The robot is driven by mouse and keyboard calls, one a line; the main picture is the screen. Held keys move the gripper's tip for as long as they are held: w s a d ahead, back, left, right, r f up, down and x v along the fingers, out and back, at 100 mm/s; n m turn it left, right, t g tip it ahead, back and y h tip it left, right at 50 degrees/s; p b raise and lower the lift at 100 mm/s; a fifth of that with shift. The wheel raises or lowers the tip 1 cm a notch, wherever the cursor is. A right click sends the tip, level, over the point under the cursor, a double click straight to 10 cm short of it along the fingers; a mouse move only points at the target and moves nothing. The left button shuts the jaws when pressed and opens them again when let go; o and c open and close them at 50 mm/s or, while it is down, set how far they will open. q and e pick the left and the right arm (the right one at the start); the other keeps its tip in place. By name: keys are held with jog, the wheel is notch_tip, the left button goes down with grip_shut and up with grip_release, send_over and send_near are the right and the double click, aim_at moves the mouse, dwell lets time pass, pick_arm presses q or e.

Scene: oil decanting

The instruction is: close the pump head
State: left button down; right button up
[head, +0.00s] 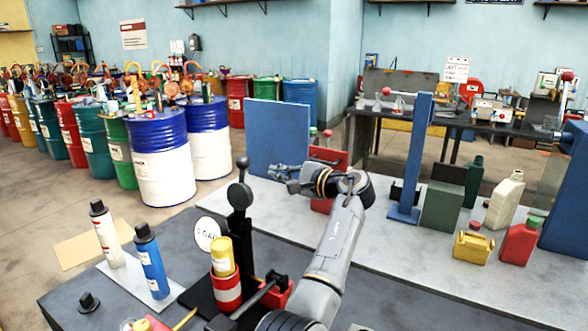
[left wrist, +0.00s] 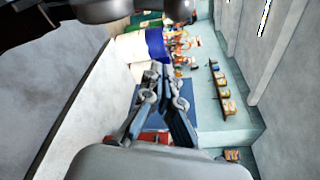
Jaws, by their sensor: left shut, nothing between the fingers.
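A black pump-like stand (head: 240,195) with a round knob on top rises from the dark bench top. I cannot tell for sure which part is the pump head. A white labelled disc (head: 207,233) is at its left, and a yellow can (head: 222,256) in a red holder (head: 226,292) stands in front of it. My left gripper (head: 276,171) is right of and beyond the knob, apart from it, above the pale bench. It is shut and empty; its fingers also show in the left wrist view (left wrist: 165,82). My right gripper is not in view.
A white bottle (head: 106,232) and a blue bottle (head: 151,260) stand left on the bench. A blue panel (head: 278,140) and a blue post (head: 412,160) stand behind my arm. Jugs, including a red one (head: 520,242), stand right. Drums (head: 158,155) line the floor beyond.

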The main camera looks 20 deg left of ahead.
aim_at(242, 182)
pick_arm(q)
jog(key=a, duration=0.1)
jog(key=s+a+r+p, duration=0.1)
jog(key=s+a+p, duration=0.1)
jog(key=shift+s+a+r, duration=0.2)
jog(key=shift+a+r, duration=0.05)
jog(key=shift+a, duration=0.05)
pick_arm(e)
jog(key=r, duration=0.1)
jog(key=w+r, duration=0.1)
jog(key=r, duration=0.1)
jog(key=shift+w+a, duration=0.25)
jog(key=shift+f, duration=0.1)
